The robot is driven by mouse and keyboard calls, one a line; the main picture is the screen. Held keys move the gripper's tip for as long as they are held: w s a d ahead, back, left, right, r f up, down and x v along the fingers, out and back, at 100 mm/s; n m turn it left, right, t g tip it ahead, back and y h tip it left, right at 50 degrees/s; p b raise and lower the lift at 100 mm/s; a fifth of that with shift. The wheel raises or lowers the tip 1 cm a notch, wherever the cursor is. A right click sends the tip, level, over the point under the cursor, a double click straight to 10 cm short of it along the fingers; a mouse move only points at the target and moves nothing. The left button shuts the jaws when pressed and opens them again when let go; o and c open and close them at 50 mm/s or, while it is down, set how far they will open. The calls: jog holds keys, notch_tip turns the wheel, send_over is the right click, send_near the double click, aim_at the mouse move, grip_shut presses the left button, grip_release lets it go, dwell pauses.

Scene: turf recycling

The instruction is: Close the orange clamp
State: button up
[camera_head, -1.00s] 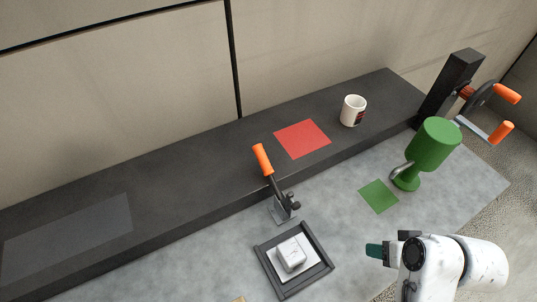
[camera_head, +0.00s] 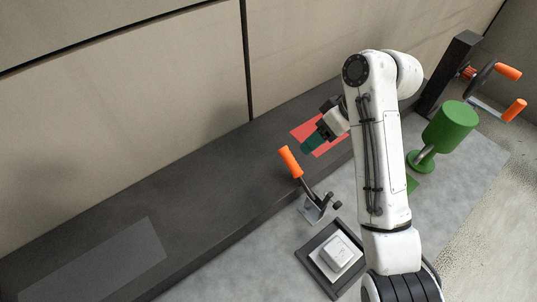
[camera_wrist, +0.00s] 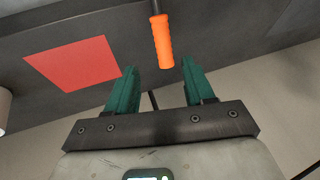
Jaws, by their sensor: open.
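The orange clamp (camera_head: 290,162) has an orange handle standing up and tilted, joined by a dark lever to a grey metal base (camera_head: 313,209) on the grey worktop. Its handle also shows in the wrist view (camera_wrist: 163,42), at the top, beyond and between my fingertips. My gripper (camera_head: 310,144) has teal fingers and is above the dark raised shelf, right of and slightly behind the handle. In the wrist view my gripper (camera_wrist: 159,76) is open, with nothing between its fingers. The fingers appear apart from the handle.
A red square (camera_head: 300,131) lies on the dark shelf (camera_head: 200,190) near my gripper. A black tray (camera_head: 309,256) holding a white block (camera_head: 339,250) sits before the clamp. A green goblet-shaped object (camera_head: 450,127) and an orange-handled wheel device (camera_head: 488,78) stand to the right.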

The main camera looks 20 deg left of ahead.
aim_at(292, 158)
jog(key=x, duration=1.1)
jog(key=shift+a+r, duration=0.1)
jog(key=shift+a, duration=0.25)
grip_shut()
